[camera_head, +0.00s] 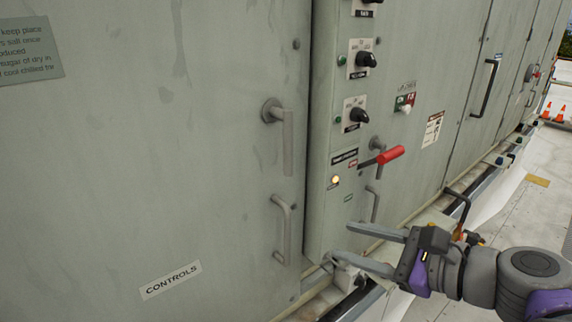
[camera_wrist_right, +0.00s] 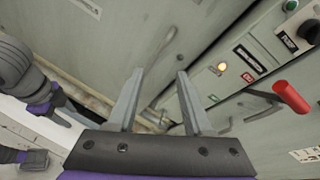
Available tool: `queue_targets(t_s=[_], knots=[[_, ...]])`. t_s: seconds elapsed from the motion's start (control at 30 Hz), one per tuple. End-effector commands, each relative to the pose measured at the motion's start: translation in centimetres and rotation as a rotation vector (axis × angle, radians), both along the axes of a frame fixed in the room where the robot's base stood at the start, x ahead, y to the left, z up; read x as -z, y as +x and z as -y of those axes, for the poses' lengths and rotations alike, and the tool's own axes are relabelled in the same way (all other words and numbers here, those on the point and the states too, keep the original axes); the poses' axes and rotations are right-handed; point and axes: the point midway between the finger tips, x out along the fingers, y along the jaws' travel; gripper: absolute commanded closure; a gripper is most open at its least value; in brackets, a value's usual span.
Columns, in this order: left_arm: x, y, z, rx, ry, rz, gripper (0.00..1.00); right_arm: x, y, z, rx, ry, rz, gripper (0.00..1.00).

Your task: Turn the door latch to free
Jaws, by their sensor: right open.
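The door latch, a grey lever on a round boss (camera_head: 286,138), hangs straight down near the right edge of the large grey door marked CONTROLS (camera_head: 171,280). It does not clearly show in the right wrist view. My right gripper (camera_head: 352,248) is open and empty, its fingers pointing left. It is low and to the right of the latch, apart from it. Its two fingers also show in the right wrist view (camera_wrist_right: 158,75), with nothing between them. In that view, purple and dark grey parts of mine at the left may include the left gripper; its jaws are unclear.
A fixed pull handle (camera_head: 284,230) is below the latch. A ledge (camera_head: 420,215) runs along the cabinet's foot. Space before the door looks clear.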

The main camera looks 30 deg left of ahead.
Motion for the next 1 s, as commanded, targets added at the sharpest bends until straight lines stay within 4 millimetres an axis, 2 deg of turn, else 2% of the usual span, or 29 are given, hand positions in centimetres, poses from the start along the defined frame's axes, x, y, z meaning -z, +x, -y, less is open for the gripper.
queue_targets(t_s=[0.03, 0.1, 0.2, 0.3, 0.47, 0.8, 1.0], knots=[[0.2, 0.0, 0.0, 0.000, 0.000, -0.001, 0.50, -2.9, 0.6, -1.4, 0.008, 0.106, -0.093, 0.49], [0.3, -0.1, 0.0, 0.000, 0.000, -0.001, 0.50, -6.3, 1.1, -2.7, 0.014, 0.229, -0.211, 0.49], [0.4, -0.1, 0.0, 0.000, 0.000, -0.002, 0.50, -9.3, 1.5, -3.6, 0.013, 0.342, -0.324, 0.49], [0.3, -0.1, 0.0, 0.000, 0.000, -0.002, 0.50, -10.8, 1.7, -4.2, 0.010, 0.394, -0.378, 0.49], [0.1, 0.0, 0.0, 0.000, 0.000, 0.000, 0.50, -11.1, 2.1, -6.1, 0.008, 0.405, -0.389, 0.49], [-0.7, 0.2, 0.0, 0.000, 0.000, 0.004, 0.50, -11.1, 3.3, -12.2, 0.009, 0.402, -0.386, 0.49], [-0.9, 0.3, 0.0, 0.000, 0.000, 0.005, 0.50, -11.0, 3.7, -14.2, 0.011, 0.402, -0.386, 0.49]])
